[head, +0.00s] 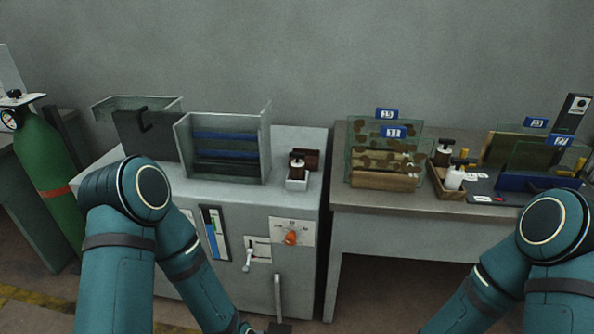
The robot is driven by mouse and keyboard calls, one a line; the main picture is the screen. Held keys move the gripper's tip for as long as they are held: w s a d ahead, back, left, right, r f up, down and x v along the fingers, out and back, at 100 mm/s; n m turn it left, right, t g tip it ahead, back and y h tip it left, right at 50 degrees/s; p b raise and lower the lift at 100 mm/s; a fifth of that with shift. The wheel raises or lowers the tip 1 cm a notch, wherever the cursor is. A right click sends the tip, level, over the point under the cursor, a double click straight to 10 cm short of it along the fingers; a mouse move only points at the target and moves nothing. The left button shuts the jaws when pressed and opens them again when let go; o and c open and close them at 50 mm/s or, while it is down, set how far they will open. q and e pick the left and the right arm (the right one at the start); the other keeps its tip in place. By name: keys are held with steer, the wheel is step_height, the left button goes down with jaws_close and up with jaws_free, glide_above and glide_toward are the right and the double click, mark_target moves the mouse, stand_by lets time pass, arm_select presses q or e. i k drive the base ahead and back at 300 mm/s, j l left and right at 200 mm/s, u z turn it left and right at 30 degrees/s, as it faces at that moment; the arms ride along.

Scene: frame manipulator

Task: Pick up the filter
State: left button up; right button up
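I cannot tell for certain which thing is the filter. Two upright glass-like panels with blue number tags stand in a wooden rack (385,181) on the right table; the front panel (365,161) has brown blotches. Further right, another tagged greenish panel (530,156) stands in a blue holder (528,182). Both my arms reach down in front of the furniture, the left before the grey cabinet and the right before the table's right end.
The grey cabinet (305,212) carries metal guards (222,148) and a small box with a brown-capped bottle (297,167). The grey table (400,197) holds a wooden tray (443,186) with bottles. A green gas cylinder (47,165) stands at left. Floor shows between cabinet and right arm.

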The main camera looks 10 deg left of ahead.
mark_target(297, 165)
steer(key=i+j+z, duration=0.1)
steer(key=z, duration=0.3)
steer(key=j+z, duration=0.2)
steer(key=z, duration=0.15)
steer(key=j+z, duration=0.2)
steer(key=z, duration=0.2)
steer(key=j+z, duration=0.4)
steer(key=j, duration=0.6)
